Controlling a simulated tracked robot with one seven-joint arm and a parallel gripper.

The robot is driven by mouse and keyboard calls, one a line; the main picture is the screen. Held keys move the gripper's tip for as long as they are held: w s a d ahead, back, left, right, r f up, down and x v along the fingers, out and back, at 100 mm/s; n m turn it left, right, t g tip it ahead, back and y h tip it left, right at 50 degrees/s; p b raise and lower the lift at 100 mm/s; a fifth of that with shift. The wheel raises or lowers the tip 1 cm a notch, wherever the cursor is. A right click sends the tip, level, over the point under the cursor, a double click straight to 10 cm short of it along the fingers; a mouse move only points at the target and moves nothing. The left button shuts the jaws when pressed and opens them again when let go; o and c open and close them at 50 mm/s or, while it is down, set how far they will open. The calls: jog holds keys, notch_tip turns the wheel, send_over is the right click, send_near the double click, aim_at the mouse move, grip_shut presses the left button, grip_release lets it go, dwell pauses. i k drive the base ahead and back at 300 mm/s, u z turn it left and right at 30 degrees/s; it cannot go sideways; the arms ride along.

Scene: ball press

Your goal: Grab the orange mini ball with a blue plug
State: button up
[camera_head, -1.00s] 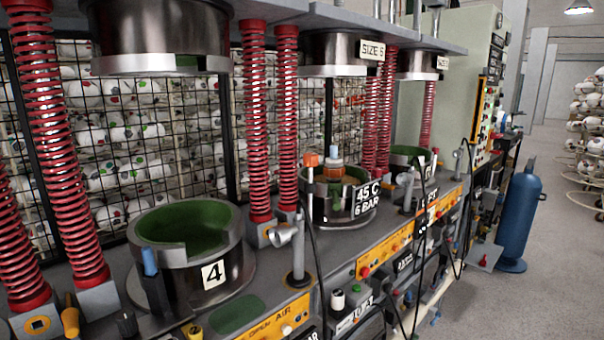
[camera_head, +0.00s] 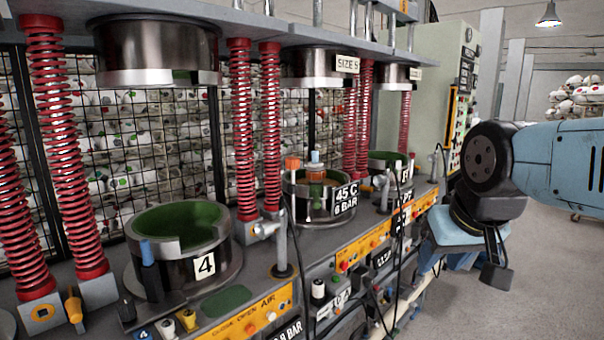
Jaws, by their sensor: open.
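A small orange object with a blue top (camera_head: 315,170) sits in the middle press mould (camera_head: 322,212), the one with the "45 C 6 BAR" sign. It looks like the orange mini ball with its blue plug upward; its lower part is hidden by the mould's rim. My gripper (camera_head: 466,262) is at the right, at the end of my blue arm, in front of the bench. It is open, with a dark finger showing at its right side. It is well apart from the ball, to the right of it and lower in the picture.
Red springs (camera_head: 270,130) stand beside the moulds, and upper press heads (camera_head: 155,55) hang above. An orange-tipped lever (camera_head: 292,164) stands just left of the ball. Black cables hang before the bench. A large mould marked 4 (camera_head: 160,275) is at left. Open floor lies at right.

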aim_at(315, 172)
jog(key=i, duration=0.9)
jog(key=z, duration=0.05)
